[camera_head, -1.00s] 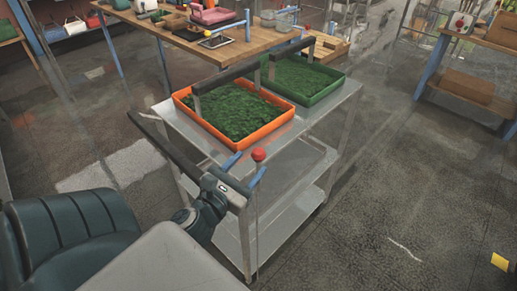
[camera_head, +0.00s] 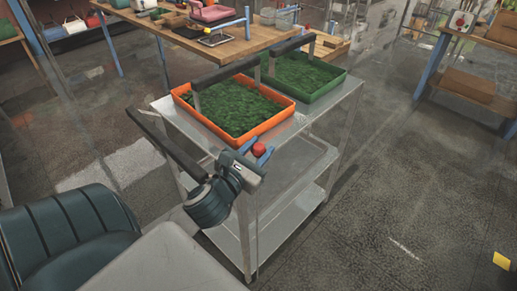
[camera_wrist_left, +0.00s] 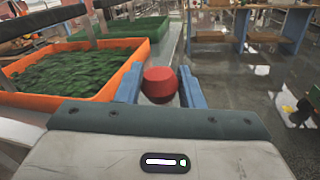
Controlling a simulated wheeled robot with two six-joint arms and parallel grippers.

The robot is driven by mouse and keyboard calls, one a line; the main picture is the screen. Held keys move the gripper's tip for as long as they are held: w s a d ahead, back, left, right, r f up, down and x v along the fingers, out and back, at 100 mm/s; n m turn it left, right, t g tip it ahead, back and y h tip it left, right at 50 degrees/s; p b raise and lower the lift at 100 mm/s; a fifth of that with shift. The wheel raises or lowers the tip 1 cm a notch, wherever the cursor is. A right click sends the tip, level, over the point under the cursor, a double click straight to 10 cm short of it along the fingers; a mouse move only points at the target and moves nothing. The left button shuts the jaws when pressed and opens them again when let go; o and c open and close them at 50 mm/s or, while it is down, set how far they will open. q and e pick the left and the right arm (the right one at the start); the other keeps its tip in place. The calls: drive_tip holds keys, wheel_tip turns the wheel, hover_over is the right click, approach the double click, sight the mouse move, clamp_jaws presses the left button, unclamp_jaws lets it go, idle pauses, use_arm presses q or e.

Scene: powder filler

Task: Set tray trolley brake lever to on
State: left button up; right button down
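The tray trolley (camera_head: 352,88) is a steel cart with a dark push handle (camera_head: 168,144) on its near left side. The brake lever's red knob (camera_head: 258,149) stands at the trolley's near corner. It also shows in the left wrist view (camera_wrist_left: 159,85). My left gripper (camera_head: 256,152) has its blue fingers on both sides of the knob. The lever's lower part is mostly hidden behind my gripper. My right gripper is out of view.
An orange tray (camera_head: 270,125) and a green tray (camera_head: 325,93) of green material sit on the trolley top. A wooden workbench (camera_head: 172,38) stands behind. Another bench (camera_head: 490,42) is at the far right.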

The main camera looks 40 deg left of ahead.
use_arm(q)
clamp_jaws()
drive_tip(key=shift+s, duration=0.1)
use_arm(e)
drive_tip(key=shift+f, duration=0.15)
